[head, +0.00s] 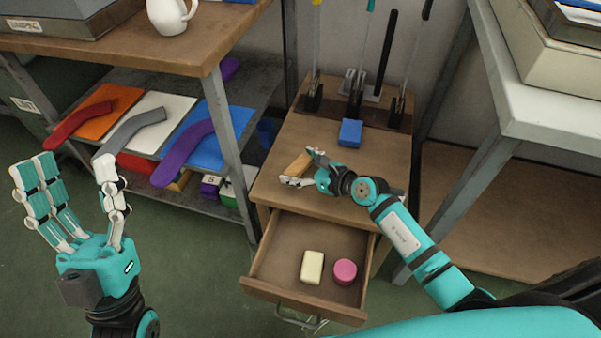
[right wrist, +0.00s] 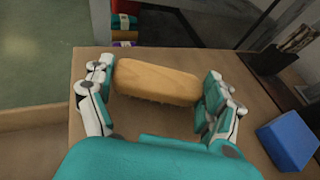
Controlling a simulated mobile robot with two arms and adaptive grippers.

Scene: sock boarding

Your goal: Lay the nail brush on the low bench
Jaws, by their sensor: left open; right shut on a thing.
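The nail brush (right wrist: 158,80) is a tan wooden block with bristles along its underside. My right gripper (head: 305,168) is shut on it, one finger at each end. The brush also shows in the head view (head: 298,164), low over the wooden top of the low bench (head: 280,190), which has a drawer open at its front. I cannot tell whether the brush touches the top. My left gripper (head: 72,190) is open and empty, off to the left above the floor.
A blue block (head: 350,132) sits behind the brush, with upright tools in a rack (head: 360,110) at the back. The open drawer (head: 290,260) holds a cream bar (head: 312,267) and a pink round piece (head: 345,271). A shelf with colored boards (head: 208,148) stands left; a grey table (head: 550,115) stands right.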

